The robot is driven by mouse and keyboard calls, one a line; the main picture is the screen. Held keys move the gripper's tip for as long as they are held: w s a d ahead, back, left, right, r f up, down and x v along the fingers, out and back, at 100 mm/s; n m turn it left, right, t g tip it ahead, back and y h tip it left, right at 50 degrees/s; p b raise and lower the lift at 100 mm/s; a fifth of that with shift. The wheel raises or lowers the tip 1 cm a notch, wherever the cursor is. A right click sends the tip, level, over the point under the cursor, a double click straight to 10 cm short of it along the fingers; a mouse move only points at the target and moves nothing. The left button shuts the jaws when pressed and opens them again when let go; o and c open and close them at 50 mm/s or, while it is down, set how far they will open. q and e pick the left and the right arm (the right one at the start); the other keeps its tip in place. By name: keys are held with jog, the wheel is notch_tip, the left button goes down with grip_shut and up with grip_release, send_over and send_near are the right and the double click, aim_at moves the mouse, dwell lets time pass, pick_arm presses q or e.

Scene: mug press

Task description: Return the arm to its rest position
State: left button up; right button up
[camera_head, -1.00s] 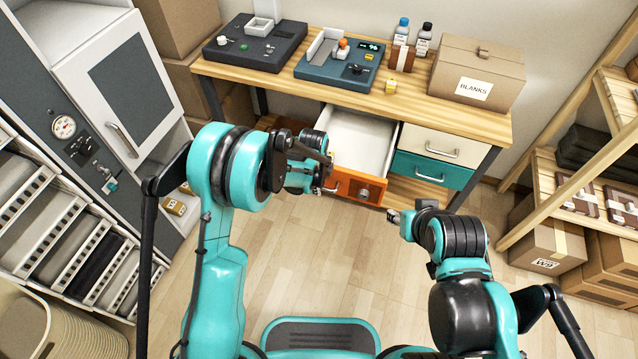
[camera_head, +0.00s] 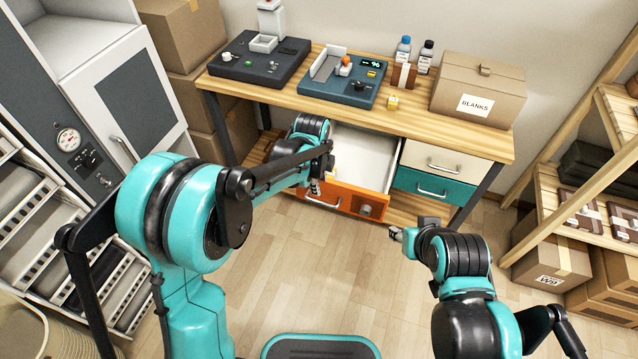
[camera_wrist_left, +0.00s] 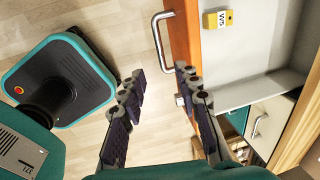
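My left gripper (camera_head: 314,188) hangs just over the front of the open orange drawer (camera_head: 352,200), near its handle. In the left wrist view the left gripper (camera_wrist_left: 158,84) has its two dark fingers spread with nothing between them. The orange drawer front (camera_wrist_left: 183,45) and its metal handle (camera_wrist_left: 160,40) lie beyond the fingertips. My right gripper (camera_head: 397,234) is small in the head view, in front of and below the drawers. Whether its fingers are apart cannot be made out.
A yellow tagged block (camera_wrist_left: 220,19) lies in the drawer. The workbench (camera_head: 415,118) holds two machines, bottles and a BLANKS carton (camera_head: 478,90). A grey cabinet (camera_head: 125,90) stands left, a wooden shelf (camera_head: 575,215) right. The floor (camera_head: 300,270) between is clear.

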dwell(0.3)
pick_arm(q)
jog(key=s+a+r+n+t, duration=0.1)
jog(key=s+a+r+n, duration=0.4)
jog(key=r+n, duration=0.15)
jog(key=s+a+r+n+t, duration=0.2)
jog(key=s+a+n, duration=0.3)
jog(key=s+n, duration=0.2)
jog(key=s+a+r+n+t, duration=0.2)
jog(key=s+a+n, duration=0.3)
jog(key=s+n, duration=0.3)
jog(key=shift+s+a+r+y, duration=0.25)
jog(key=shift+s+r, duration=0.2)
jog(key=shift+s, duration=0.4)
